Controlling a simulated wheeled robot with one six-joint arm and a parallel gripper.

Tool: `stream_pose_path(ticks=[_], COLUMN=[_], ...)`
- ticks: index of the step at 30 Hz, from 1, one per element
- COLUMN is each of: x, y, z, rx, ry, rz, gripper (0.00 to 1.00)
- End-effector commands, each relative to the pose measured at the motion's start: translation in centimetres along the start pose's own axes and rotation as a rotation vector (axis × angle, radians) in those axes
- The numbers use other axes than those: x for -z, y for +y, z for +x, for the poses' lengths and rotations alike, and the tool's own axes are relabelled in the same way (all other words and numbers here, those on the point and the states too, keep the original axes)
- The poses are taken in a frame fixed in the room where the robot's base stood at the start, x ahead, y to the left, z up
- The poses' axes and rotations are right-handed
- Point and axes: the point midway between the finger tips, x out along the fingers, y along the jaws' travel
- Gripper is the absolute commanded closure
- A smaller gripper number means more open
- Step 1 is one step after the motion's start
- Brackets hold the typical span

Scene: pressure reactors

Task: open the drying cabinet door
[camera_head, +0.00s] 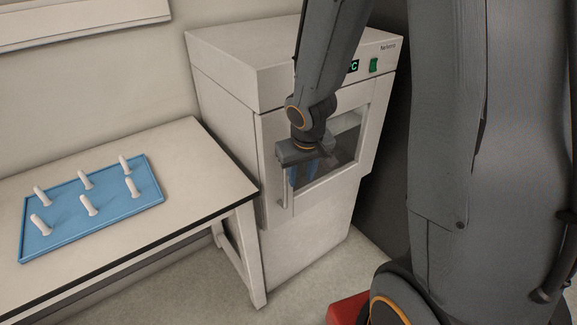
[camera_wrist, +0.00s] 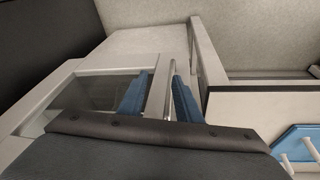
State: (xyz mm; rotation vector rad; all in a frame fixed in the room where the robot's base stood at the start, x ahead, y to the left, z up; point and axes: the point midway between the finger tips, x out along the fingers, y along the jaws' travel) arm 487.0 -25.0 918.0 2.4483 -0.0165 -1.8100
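The drying cabinet (camera_head: 235,75) is a pale box standing beyond the right end of the bench. Its door (camera_head: 335,190) has a framed window and looks shut. A thin vertical bar handle (camera_head: 284,190) is on the door's left side; it also shows in the wrist view (camera_wrist: 172,68). My gripper (camera_head: 300,176) is in front of the door at the handle. In the wrist view its two blue fingers (camera_wrist: 159,92) are apart, with the handle between them, close to the right finger. The gripper's body hides part of the handle and window.
A white bench (camera_head: 165,155) stands left of the cabinet, holding a blue tray (camera_head: 65,238) with several white upright pegs. A green switch (camera_head: 374,65) is on the cabinet's top panel. A red object (camera_head: 345,310) lies low at the front. Floor is clear before the cabinet.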

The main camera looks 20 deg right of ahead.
Motion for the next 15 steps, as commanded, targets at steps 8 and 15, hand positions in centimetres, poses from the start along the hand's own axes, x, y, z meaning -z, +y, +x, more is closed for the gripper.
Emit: stream_pose_path(ticks=[8,15], x=[3.1,3.6], y=[-1.6,-2.1], z=[-0.1,1.1], rx=[0.086,0.104], ry=[0.088,0.101], rz=[-0.031,-0.037], gripper=[0.69,0.69])
